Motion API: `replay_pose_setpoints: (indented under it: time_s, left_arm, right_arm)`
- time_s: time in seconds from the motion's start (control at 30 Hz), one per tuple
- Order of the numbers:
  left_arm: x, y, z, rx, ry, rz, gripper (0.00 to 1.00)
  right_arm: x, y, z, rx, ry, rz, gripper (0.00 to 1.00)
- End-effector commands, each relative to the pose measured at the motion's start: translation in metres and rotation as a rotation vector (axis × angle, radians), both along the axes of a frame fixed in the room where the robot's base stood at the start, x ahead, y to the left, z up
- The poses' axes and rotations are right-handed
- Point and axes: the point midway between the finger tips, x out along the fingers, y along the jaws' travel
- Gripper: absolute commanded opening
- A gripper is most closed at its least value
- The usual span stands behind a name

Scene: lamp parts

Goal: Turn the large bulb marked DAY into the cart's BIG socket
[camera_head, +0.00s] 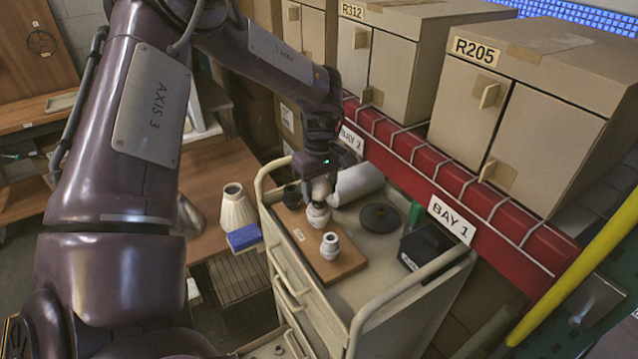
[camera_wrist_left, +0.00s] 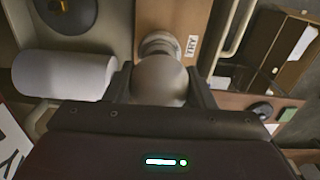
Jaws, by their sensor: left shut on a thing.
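My left gripper (camera_head: 321,180) is shut on the large pale bulb (camera_wrist_left: 160,80), with one finger on each side of its globe. In the head view the bulb (camera_head: 320,189) hangs below the gripper, directly over a white socket (camera_head: 318,214) on the wooden board of the cart (camera_head: 352,320). In the left wrist view the bulb's far end meets the ringed white socket (camera_wrist_left: 160,44); how deep it sits is hidden. A label (camera_wrist_left: 192,46) lies beside the socket, too small to read surely. The bulb's marking is not visible. My right gripper is not in view.
A smaller white socket (camera_head: 330,244) stands nearer on the board (camera_head: 347,264), and a dark one (camera_head: 291,196) behind. A white roll (camera_head: 358,182), black disc (camera_head: 380,217) and black box (camera_head: 424,246) share the cart top. The red shelf rail (camera_head: 400,150) runs close along the right.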

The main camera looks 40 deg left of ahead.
Motion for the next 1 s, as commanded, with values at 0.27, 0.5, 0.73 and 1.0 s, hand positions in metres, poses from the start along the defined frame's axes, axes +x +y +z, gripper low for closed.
replay_pose_setpoints:
  time_s: [0.27, 0.5, 0.73, 1.0]
  left_arm:
    - [-0.0032, -0.0006, -0.0031, -0.003, 0.008, -0.099, 0.33]
    - [-0.0032, -0.0006, -0.0021, -0.003, 0.007, -0.127, 0.33]
    - [-0.0039, -0.0002, -0.0025, -0.004, 0.008, -0.329, 0.33]
    - [-0.0036, -0.0001, -0.0032, -0.004, 0.006, -0.348, 0.52]
  right_arm:
    - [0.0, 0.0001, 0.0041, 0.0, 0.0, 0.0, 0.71]
    - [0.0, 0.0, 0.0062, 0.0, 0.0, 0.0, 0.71]
    - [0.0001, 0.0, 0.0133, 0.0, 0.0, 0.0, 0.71]
    - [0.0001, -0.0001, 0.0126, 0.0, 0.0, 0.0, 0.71]
